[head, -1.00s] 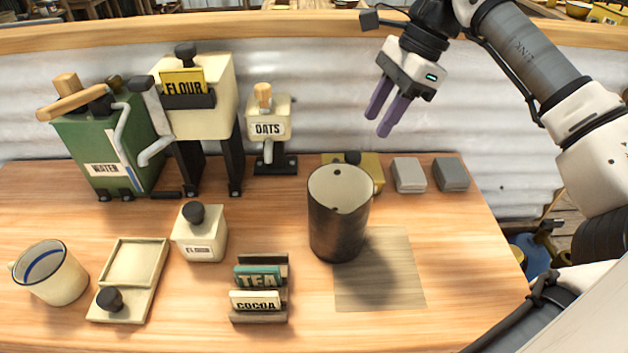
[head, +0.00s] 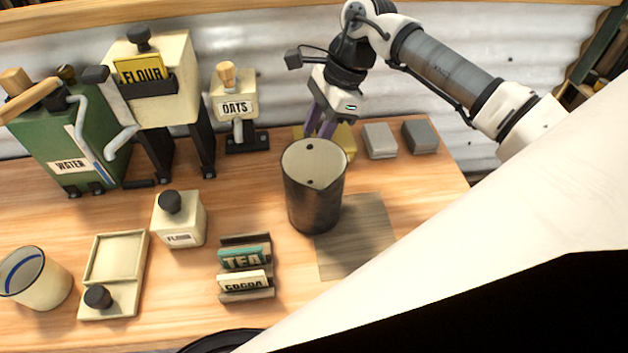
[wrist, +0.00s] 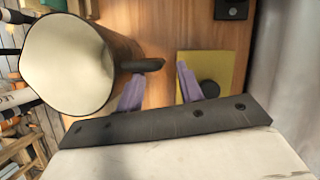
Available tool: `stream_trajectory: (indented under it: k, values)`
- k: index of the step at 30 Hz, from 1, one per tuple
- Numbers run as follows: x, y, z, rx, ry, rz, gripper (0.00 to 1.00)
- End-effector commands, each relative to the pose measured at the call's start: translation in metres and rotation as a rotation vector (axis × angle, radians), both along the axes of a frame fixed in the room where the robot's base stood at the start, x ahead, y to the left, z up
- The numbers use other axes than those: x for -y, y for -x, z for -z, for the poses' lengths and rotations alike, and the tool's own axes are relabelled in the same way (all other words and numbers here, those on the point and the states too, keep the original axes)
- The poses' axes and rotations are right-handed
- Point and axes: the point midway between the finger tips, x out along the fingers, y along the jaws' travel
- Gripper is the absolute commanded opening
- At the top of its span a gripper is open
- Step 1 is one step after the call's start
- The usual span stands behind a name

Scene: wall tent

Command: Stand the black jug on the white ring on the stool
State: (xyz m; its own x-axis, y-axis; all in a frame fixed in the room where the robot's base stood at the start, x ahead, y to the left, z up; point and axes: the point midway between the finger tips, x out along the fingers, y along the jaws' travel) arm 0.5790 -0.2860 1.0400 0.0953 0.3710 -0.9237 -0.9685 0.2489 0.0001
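The black jug (head: 313,198) stands upright on the wooden table, its open cream inside facing up. In the wrist view the jug (wrist: 122,48) is at the left, and its dark handle (wrist: 148,65) sticks out towards the space between my fingers. My gripper (head: 318,130) is behind the jug's far rim, purple fingers pointing down, tips partly hidden. In the wrist view my gripper (wrist: 160,74) is open, with a clear gap between its fingers. I cannot make out the stool or the white ring in any view.
A mustard box (head: 345,142) with a black knob lies under my fingers, close to the jug. Grey blocks (head: 380,140) are to its right. A tea and cocoa rack (head: 246,268) and a small flour canister (head: 180,220) stand left of the jug. A grey square (head: 355,238) beside it is bare.

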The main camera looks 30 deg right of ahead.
Motion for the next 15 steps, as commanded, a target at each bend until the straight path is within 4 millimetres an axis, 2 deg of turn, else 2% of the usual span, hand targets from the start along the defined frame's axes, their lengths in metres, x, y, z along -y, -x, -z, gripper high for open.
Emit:
stream_trajectory:
  k: [6, 14, 15]
  values:
    - [-0.010, -0.002, 0.023, -0.001, 0.000, 0.000, 0.37]
    - [-0.011, -0.002, 0.027, 0.000, 0.000, 0.000, 0.37]
    - [-0.011, -0.002, 0.027, 0.000, 0.000, 0.000, 0.32]
